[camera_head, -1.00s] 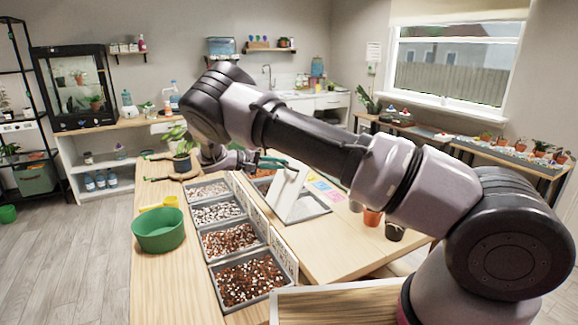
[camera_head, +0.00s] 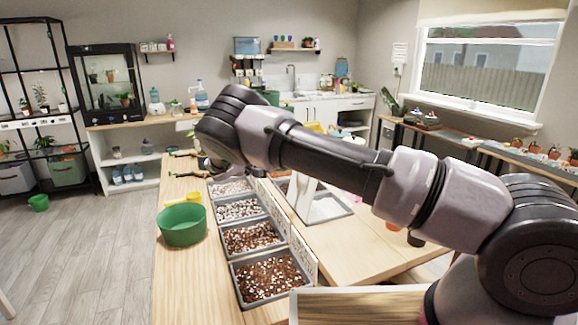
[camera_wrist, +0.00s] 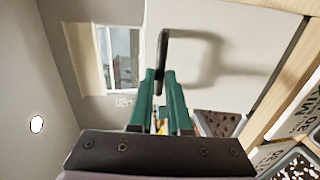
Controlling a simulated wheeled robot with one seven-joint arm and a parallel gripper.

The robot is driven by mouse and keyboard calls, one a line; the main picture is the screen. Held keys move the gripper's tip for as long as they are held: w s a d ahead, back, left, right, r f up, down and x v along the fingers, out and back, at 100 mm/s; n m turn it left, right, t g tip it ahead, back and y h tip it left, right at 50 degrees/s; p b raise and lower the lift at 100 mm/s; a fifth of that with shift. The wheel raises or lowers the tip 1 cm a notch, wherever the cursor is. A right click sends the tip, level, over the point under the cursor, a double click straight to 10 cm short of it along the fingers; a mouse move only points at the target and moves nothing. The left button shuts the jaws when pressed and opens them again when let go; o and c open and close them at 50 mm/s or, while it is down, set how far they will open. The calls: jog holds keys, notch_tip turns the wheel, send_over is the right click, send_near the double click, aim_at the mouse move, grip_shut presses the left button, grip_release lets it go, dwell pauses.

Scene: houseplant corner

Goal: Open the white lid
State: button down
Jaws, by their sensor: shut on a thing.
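The white lid (camera_head: 305,201) stands steeply raised over a grey tray (camera_head: 334,212) on the wooden table; the arm hides its upper part. In the wrist view the lid (camera_wrist: 225,50) is a broad pale panel with a dark handle (camera_wrist: 162,50) standing out from it. My gripper (camera_wrist: 160,80) has green fingers, shut on this handle. In the head view my arm hides the gripper and handle.
Bins of soil mix (camera_head: 268,278) stand in a row left of the tray. A green bowl (camera_head: 182,226) and a yellow scoop (camera_head: 190,198) are further left. Dark pots (camera_head: 416,240) stand at the table's right edge.

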jog(key=c, duration=0.9)
grip_release()
jog(key=shift+s+f, duration=0.15)
jog(key=shift+f, duration=0.3)
jog(key=shift+o, duration=0.2)
jog(key=shift+r, duration=0.1)
jog(key=shift+a+r, duration=0.1)
jog(key=v, duration=1)
jog(key=shift+a, duration=0.35)
jog(key=shift+d+r, duration=0.1)
